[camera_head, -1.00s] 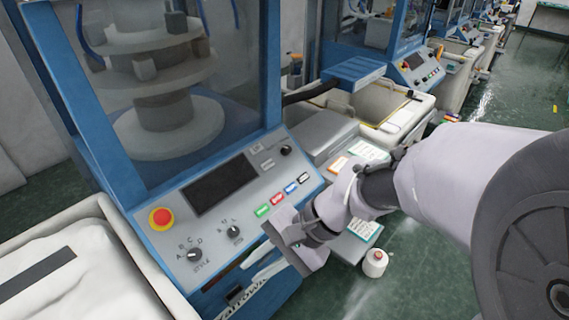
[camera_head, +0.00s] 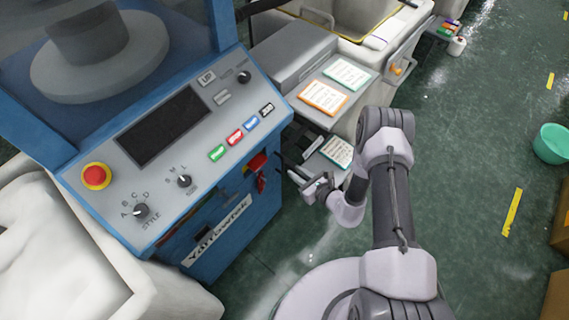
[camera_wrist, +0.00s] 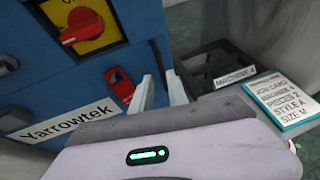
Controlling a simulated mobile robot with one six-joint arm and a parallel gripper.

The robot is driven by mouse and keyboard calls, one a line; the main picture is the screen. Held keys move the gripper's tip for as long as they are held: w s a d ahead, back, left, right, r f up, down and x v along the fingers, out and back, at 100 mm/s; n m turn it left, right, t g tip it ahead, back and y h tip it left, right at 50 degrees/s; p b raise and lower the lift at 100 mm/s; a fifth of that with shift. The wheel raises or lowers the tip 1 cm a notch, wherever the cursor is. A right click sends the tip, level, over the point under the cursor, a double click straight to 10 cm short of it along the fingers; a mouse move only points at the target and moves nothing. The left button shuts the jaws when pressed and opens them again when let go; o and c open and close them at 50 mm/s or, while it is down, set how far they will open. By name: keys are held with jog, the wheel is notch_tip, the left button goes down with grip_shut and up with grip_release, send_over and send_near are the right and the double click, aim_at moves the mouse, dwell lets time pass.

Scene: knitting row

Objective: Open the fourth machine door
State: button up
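The blue knitting machine (camera_head: 222,232) stands at left in the head view, with a sloped grey control panel and a glass-fronted housing in a blue frame (camera_head: 224,22) above it. Only the housing's lower part shows; the glass looks closed, and no door handle shows. A red rotary switch (camera_wrist: 82,24) on a yellow plate and a small red latch-like part (camera_wrist: 119,85) are on the machine's front in the wrist view. My gripper (camera_head: 304,166) is low, right of the machine's front. Its fingers (camera_wrist: 160,92) are apart, with nothing seen between them.
A dark tray labelled MACHINE 4 (camera_wrist: 213,92) and an order card (camera_wrist: 282,102) lie right of the gripper. The panel has a red stop button (camera_head: 96,176), dials and coloured buttons. A teal bucket (camera_head: 552,144) stands at right. The aisle floor (camera_head: 470,140) is mostly clear.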

aim_at(283, 164)
jog(key=b+x, duration=0.2)
jog(key=x, duration=0.5)
jog(key=shift+w+f, duration=0.15)
jog(key=shift+f, duration=0.1)
jog(key=shift+w+a+f+b, duration=0.1)
jog(key=shift+w+a+b, duration=0.2)
jog(key=shift+w+a, duration=0.25)
grip_shut()
dwell(0.5)
